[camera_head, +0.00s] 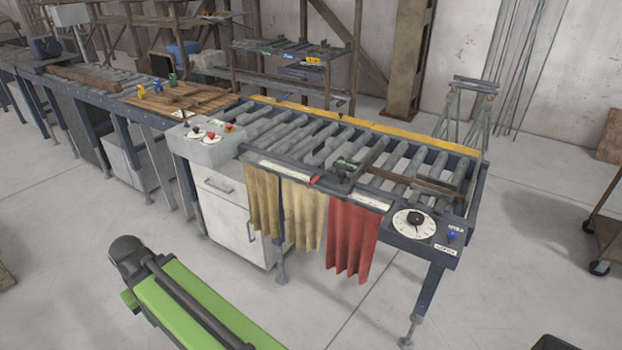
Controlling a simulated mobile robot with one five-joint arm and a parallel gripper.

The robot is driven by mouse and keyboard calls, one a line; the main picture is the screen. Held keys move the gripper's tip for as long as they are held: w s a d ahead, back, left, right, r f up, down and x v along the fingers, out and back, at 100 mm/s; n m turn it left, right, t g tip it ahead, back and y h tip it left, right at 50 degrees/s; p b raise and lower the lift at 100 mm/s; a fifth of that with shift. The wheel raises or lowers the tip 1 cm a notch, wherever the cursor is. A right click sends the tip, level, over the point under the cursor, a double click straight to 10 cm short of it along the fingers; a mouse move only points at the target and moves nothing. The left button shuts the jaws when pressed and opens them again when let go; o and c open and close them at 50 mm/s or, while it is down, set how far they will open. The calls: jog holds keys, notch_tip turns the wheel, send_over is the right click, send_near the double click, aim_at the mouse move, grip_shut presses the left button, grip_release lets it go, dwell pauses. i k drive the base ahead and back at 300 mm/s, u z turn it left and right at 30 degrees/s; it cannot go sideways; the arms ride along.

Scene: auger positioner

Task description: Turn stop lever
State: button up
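A roller conveyor table (300,145) runs across the middle. A dark stop carriage with a small green display (347,165) sits across its front rail, with a black knob (342,176) on its front side. A small red piece (315,181) lies on the rail scale just left of it. At the right front corner, a dark panel carries a round white dial with a black knob (415,218) and a blue knob (452,236). No label I can read marks the stop lever. My green arm shows at the bottom, apart from the table; my gripper is not in view.
A grey control box (205,148) with red and black knobs stands left of the rollers. Yellow and red cloths (352,240) hang from the front rail beside a white cabinet (240,228). A cart (605,235) stands far right.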

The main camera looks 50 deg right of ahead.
aim_at(321, 172)
jog(key=z, duration=0.05)
jog(key=i, duration=0.95)
jog(key=u, duration=0.1)
